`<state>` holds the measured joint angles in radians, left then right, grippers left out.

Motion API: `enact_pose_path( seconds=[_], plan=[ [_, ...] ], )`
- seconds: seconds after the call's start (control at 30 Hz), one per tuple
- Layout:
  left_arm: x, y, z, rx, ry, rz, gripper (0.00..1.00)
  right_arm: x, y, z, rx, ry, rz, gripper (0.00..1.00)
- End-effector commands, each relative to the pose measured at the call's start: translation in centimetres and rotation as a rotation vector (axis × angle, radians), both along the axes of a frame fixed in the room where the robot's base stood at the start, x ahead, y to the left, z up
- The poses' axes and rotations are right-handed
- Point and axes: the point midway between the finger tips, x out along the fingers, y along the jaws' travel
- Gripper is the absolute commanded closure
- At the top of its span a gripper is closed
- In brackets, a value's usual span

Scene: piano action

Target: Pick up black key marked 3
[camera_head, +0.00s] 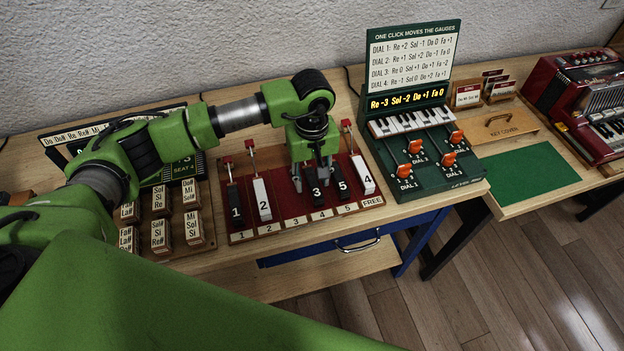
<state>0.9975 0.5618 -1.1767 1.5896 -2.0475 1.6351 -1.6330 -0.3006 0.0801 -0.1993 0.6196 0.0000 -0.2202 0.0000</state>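The black key marked 3 (317,193) lies in the middle of the red key tray (290,208), with its numbered front end showing. My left gripper (319,172) points down right over this key, and its fingers hide the key's rear part. Whether the fingers are closed on the key or only around it cannot be told. Black key 1 (235,205) and white key 2 (262,200) lie to the left. Black key 5 (341,180) and white key 4 (361,174) lie to the right. My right gripper is not in view.
Red-tipped upright levers (250,146) stand behind the keys. A green dial panel (430,165) with orange knobs stands close on the right. Labelled wooden blocks (160,232) stand on the left. A green mat (530,172) lies clear at the right, before a red accordion (590,105).

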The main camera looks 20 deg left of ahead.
Motion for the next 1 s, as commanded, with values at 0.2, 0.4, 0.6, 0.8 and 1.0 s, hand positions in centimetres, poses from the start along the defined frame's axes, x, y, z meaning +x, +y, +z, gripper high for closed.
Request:
enact_pose_path(
  seconds=[0.2, 0.4, 0.6, 0.8, 1.0],
  plan=[
    [0.0, 0.0, 0.0, 0.0, 0.0, 0.0, 1.0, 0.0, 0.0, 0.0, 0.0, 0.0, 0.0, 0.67],
    [0.0, 0.0, 0.1, -0.001, -0.001, 0.0, 1.0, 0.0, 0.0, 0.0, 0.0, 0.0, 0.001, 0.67],
    [0.1, 0.0, 0.3, 0.0, -0.001, 0.001, 1.0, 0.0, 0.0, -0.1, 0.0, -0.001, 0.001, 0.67],
    [0.2, 0.0, 1.9, -0.002, -0.005, 0.001, 1.0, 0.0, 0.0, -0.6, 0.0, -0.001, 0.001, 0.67],
    [-1.8, -1.0, 5.4, -0.002, -0.008, -0.007, 1.0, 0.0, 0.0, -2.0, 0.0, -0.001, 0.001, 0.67]
  ],
)
